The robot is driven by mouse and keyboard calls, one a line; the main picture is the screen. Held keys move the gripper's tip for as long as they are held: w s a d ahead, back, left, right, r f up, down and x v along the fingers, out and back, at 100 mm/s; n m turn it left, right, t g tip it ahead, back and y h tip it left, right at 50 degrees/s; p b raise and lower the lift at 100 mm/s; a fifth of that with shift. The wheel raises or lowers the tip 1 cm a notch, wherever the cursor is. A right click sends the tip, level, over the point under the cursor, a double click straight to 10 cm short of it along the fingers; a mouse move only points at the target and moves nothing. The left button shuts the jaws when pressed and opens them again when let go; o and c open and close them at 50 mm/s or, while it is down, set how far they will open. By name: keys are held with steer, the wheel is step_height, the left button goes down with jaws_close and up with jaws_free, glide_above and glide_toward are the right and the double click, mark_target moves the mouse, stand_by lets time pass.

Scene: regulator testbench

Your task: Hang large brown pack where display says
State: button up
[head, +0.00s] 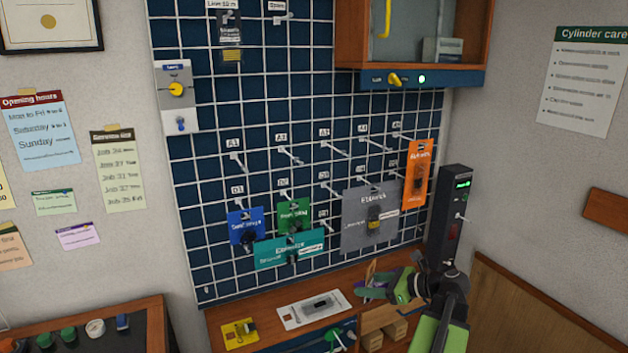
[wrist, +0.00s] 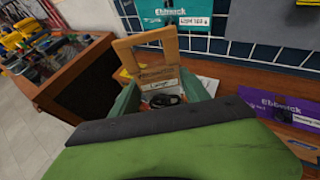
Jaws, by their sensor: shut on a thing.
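My gripper (head: 374,288) is low in front of the board, above the wooden shelf, with its fingers pointing left. In the wrist view its two teal fingers (wrist: 162,103) are shut on the brown pack (wrist: 172,44), which has a tan frame-like top, a white label and a dark item. In the head view only a small tan part of the brown pack (head: 370,270) shows. The black display post (head: 455,215) stands at the right of the board. Its green text is too small to read. The grid board (head: 262,110) carries rows of labelled pegs.
Blue (head: 240,226), green (head: 293,213), teal (head: 275,252), grey (head: 355,232) and orange (head: 416,180) packs hang on the board. Several upper-row pegs look bare. A purple pack (wrist: 272,103) lies on the shelf beside my gripper. A cabinet (head: 412,50) overhangs the upper right.

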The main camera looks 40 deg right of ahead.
steer(key=w+a+r+p, duration=0.2)
steer(key=w+r+p, duration=0.2)
steer(key=r+p, duration=0.4)
steer(key=w+a+r+p, duration=0.3)
steer(key=w+r+p, duration=0.2)
steer(key=r+p, duration=0.4)
steer(key=w+a+r+p, duration=0.3)
steer(key=w+r+p, duration=0.2)
steer(key=r+p, duration=0.3)
step_height(320, 180, up, 3)
steer(key=shift+w+a+r+m+h, duration=0.1)
steer(key=shift+w+a+m+h, duration=0.1)
steer(key=shift+m+h, duration=0.2)
steer(key=shift+w+d, duration=0.1)
